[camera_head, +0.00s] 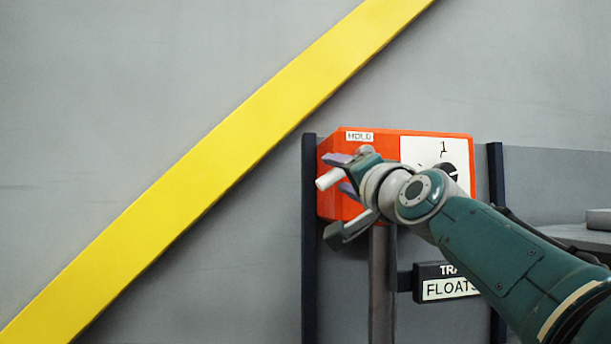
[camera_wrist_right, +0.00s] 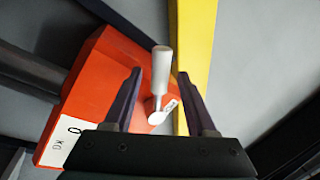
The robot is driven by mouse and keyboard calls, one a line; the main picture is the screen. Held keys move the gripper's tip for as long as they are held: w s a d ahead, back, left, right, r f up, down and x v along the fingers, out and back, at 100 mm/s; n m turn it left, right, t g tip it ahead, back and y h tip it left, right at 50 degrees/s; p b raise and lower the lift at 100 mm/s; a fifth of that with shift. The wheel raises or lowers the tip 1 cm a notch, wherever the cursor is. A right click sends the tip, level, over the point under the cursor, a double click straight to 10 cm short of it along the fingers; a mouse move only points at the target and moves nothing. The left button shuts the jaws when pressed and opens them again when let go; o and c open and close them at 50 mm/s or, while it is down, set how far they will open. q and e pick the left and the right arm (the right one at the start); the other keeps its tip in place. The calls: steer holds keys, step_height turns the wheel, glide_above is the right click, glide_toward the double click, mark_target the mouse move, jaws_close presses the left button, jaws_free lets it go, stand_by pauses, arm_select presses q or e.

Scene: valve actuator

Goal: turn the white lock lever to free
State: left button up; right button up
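The white lock lever (camera_head: 329,179) sticks out at the left end of the orange actuator box (camera_head: 384,143), below a label reading HOLD. My right gripper (camera_head: 340,173) is at the lever, with one purple finger above it and one below it in the head view. In the right wrist view the lever (camera_wrist_right: 161,70) stands between the two fingers of the gripper (camera_wrist_right: 160,73), with a visible gap on each side. The fingers are open and appear not to touch it. The wrist hides part of the box front. My left gripper is out of view.
A yellow diagonal beam (camera_head: 225,150) crosses the grey wall left of the box. Dark posts (camera_head: 309,250) flank the box. A partly hidden sign (camera_head: 449,290) reading FLOATS is below, under my right arm.

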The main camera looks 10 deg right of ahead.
steer(key=shift+s, duration=0.1)
steer(key=shift+s+f, duration=0.25)
steer(key=shift+s, duration=0.3)
steer(key=b+v, duration=0.4)
steer(key=v, duration=0.4)
steer(key=shift+s+d, duration=0.2)
steer(key=shift+s, duration=0.1)
